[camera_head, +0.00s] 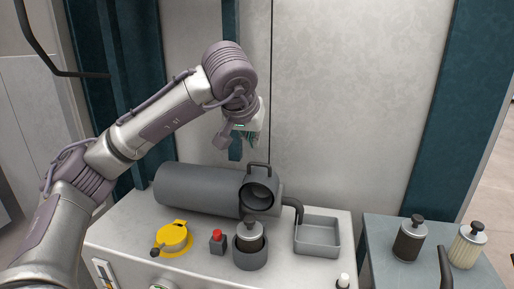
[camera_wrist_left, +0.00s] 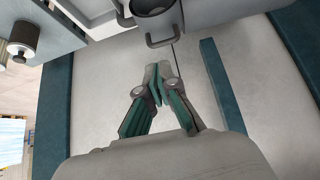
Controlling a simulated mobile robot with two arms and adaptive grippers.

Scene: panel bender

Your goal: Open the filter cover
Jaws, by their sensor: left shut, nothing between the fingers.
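The grey filter housing (camera_head: 200,189) lies on its side on the bench. At its right end is a round dark fitting (camera_head: 258,194) with a loop handle (camera_head: 258,167) standing up; I take this as the cover end, but cannot tell whether it is open. The fitting also shows at the top of the left wrist view (camera_wrist_left: 152,8), with its handle (camera_wrist_left: 162,42). My left gripper (camera_head: 250,138) is above and behind the handle, apart from it. In the wrist view its fingers (camera_wrist_left: 161,78) are together and empty. My right gripper is not in view.
On the bench stand a yellow round piece (camera_head: 174,237), a red-topped block (camera_head: 217,241), a filter with a knob (camera_head: 250,233) in a dark cup (camera_head: 250,256) and an empty grey tray (camera_head: 318,250). Two knobbed filters (camera_head: 409,243) (camera_head: 467,248) stand on the right cabinet. A pale wall panel (camera_head: 355,100) rises behind.

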